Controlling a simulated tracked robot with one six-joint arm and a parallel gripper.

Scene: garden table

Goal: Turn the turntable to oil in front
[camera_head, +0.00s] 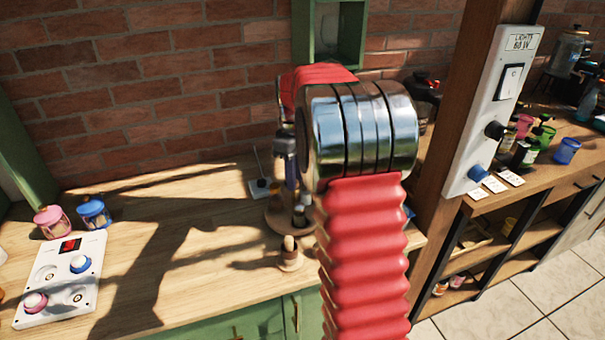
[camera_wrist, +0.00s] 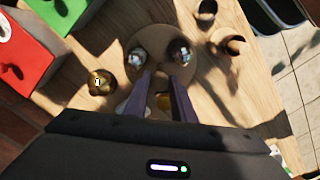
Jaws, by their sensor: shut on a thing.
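The round wooden turntable (camera_head: 281,227) stands on the counter below my gripper, partly hidden by my arm. It fills the upper middle of the wrist view (camera_wrist: 158,40). Small bottles stand on it, one at left (camera_wrist: 135,58) and one at right (camera_wrist: 183,55). I cannot tell which holds oil. My gripper (camera_head: 287,178) points down over the turntable. In the wrist view its fingers (camera_wrist: 160,84) are shut on a small tan piece, apparently the turntable's knob, mostly hidden between them.
A small wooden stand (camera_head: 290,256) is close in front of the turntable. A gold-topped jar (camera_wrist: 101,82) is at left in the wrist view, near red and green boxes (camera_wrist: 50,10). A white control panel (camera_head: 62,280) and two jars (camera_head: 93,212) are at left. The counter between is clear.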

